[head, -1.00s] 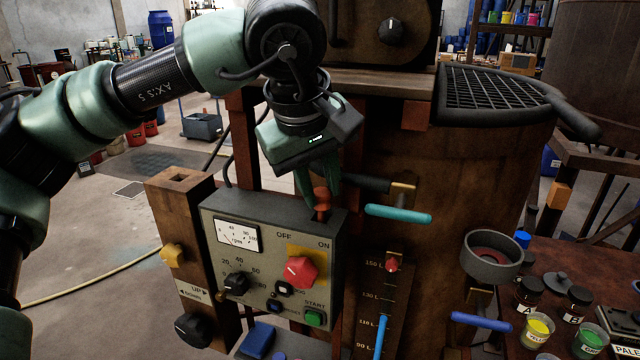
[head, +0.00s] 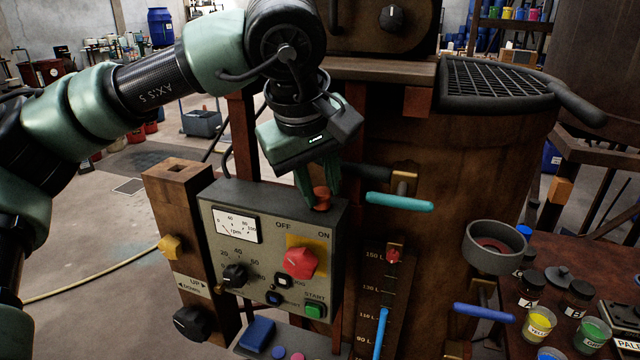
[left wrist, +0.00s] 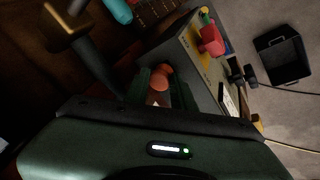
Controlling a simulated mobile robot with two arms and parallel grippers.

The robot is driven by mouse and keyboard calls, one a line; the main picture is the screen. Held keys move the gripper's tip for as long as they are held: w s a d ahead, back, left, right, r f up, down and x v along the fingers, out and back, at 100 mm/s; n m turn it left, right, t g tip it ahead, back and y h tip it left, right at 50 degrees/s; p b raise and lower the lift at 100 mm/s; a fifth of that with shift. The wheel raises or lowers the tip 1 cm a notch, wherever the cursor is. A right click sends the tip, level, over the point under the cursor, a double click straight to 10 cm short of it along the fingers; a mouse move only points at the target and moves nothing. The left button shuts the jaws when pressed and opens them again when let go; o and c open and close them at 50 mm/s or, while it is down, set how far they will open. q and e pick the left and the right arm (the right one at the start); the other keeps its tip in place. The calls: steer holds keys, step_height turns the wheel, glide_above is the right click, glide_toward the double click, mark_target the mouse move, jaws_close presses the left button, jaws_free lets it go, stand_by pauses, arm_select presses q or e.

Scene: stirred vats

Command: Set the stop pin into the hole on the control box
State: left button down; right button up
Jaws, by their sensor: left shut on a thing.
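The stop pin (head: 321,193), orange-red with a round head, is between the fingers of my left gripper (head: 320,187). The gripper points down and is shut on it. The grey control box (head: 228,193) has a meter, a black dial, a red switch and buttons on its front. The pin's lower end is at the top face of the box, near its right end. The hole is hidden, so I cannot tell how deep the pin sits. In the left wrist view the pin (left wrist: 161,80) shows between the fingers, beside the box (left wrist: 185,60). My right gripper is not in view.
A brown post (head: 178,215) stands left of the box. A teal-handled lever (head: 399,202) sticks out of the vat (head: 465,165) close to the gripper's right. A side table (head: 575,262) with jars and paint cups is at the right.

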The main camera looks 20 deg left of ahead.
arm_select(q)
steer(key=c, duration=1.1)
jaws_free()
steer(key=shift+r, duration=0.1)
steer(key=b+v, duration=0.1)
steer(key=v, duration=0.6)
steer(key=shift+s+r, duration=0.2)
steer(key=shift+r, duration=0.05)
